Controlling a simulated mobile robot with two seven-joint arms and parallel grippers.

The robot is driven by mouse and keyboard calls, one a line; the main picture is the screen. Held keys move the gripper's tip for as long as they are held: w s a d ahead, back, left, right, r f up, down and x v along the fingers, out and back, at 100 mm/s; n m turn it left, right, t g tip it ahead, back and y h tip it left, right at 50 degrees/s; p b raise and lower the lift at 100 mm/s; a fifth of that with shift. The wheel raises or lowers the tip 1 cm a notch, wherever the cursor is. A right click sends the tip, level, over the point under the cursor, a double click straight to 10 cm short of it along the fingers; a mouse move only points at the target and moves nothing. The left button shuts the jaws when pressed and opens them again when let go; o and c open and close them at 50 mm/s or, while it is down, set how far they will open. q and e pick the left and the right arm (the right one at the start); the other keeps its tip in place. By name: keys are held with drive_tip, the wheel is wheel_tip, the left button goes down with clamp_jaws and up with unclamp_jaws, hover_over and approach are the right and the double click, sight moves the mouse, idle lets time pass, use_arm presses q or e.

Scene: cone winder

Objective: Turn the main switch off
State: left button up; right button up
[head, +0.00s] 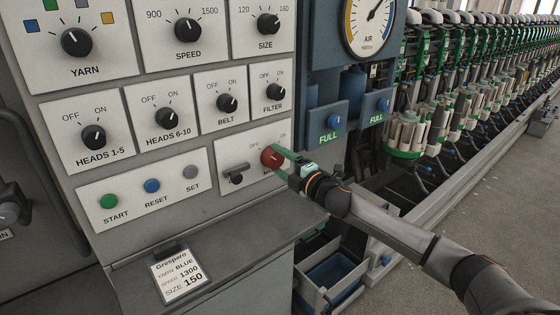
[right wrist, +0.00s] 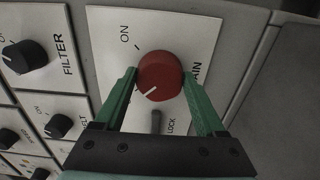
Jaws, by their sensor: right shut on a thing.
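The main switch is a red round knob (head: 271,158) on a white plate at the lower right of the control panel. It also shows in the right wrist view (right wrist: 160,72), with a white pointer line towards the lower left, away from the ON mark at the upper left. The OFF label is hidden in that view but shows faintly in the head view. My right gripper (head: 275,159) is shut on the knob, one green finger on each side. A lock lever (head: 236,173) sits left of the knob. My left gripper is not in view.
Other knobs, including FILTER (head: 275,92) and BELT (head: 227,103), are above. Start, reset and set buttons are left. A ledge (head: 215,240) with an order card (head: 179,276) juts out below. A blue bin (head: 332,272) and winding heads (head: 408,132) are right.

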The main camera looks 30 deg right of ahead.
idle(0.4)
drive_tip(key=o, duration=1.3)
drive_tip(key=shift+s+f, duration=0.15)
drive_tip(key=shift+s, duration=0.4)
drive_tip(key=shift+s+d+b, duration=0.15)
drive_tip(key=shift+s+b, duration=0.25)
drive_tip(key=shift+s, duration=1.5)
drive_tip(key=shift+s+d+b, duration=0.15)
drive_tip(key=shift+s+b, duration=0.2)
drive_tip(key=shift+s, duration=1.55)
drive_tip(key=shift+s+d+b, duration=0.15)
drive_tip(key=shift+s+b, duration=0.25)
drive_tip(key=shift+s, duration=1.5)
